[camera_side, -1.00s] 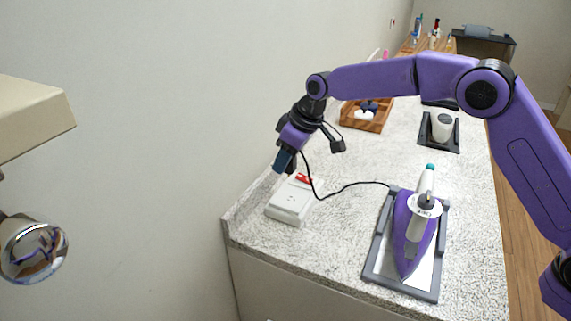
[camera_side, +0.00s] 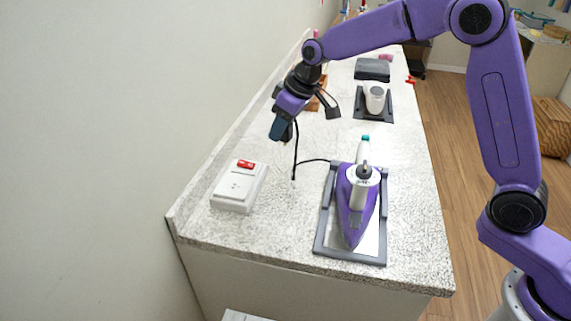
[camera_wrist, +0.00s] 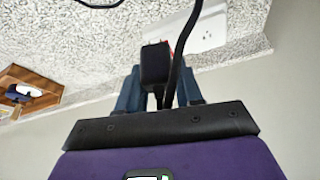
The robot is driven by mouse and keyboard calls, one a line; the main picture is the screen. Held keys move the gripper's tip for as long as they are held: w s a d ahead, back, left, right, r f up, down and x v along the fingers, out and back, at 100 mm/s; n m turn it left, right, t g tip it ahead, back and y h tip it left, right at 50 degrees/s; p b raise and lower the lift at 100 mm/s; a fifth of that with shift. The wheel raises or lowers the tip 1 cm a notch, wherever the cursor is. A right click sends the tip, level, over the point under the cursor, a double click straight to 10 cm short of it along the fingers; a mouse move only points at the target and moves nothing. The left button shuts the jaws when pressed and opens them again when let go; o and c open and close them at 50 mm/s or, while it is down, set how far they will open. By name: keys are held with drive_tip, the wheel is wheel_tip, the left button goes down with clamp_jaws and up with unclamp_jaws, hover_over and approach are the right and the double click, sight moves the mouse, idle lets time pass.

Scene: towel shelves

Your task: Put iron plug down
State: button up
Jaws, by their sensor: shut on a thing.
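My gripper (camera_side: 280,129) is shut on the black iron plug (camera_wrist: 155,66), held above the speckled counter. In the wrist view the plug sits between the blue fingers of my gripper (camera_wrist: 158,88). A black cord (camera_side: 296,150) hangs from it to the counter, then runs right to the iron. The purple and white iron (camera_side: 357,200) lies on a grey-framed rest (camera_side: 322,225). The white socket box (camera_side: 238,187) with a red switch (camera_side: 246,164) stands left of and nearer than the plug, apart from it. It also shows in the wrist view (camera_wrist: 208,35), partly behind the plug and cord.
The counter (camera_side: 285,215) is clear between the socket box and the iron rest. A white cup-like item (camera_side: 375,98) stands on a dark tray (camera_side: 360,112) farther back. A wooden tray (camera_wrist: 45,82) with items lies at the left of the wrist view. A wall runs along the left.

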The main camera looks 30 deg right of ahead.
drive_tip(key=s+d+m, duration=0.2)
drive_tip(key=s+d, duration=0.3)
drive_tip(key=d, duration=0.4)
drive_tip(key=shift+h, duration=0.3)
drive_tip(key=w+a+f, duration=0.1)
drive_tip(key=w+f, duration=0.2)
drive_tip(key=w, duration=0.1)
drive_tip(key=w+a+f, duration=0.1)
drive_tip(key=w+f, duration=0.2)
drive_tip(key=w, duration=0.1)
drive_tip(key=w+a+f, duration=0.1)
drive_tip(key=w+f, duration=0.2)
drive_tip(key=w, duration=0.2)
drive_tip(key=shift+f, duration=0.1)
drive_tip(key=shift+w+a+f, duration=0.1)
drive_tip(key=shift+w+f, duration=0.25)
drive_tip(key=shift+f, duration=1.5)
drive_tip(key=shift+f, duration=0.55)
drive_tip(key=o, duration=1)
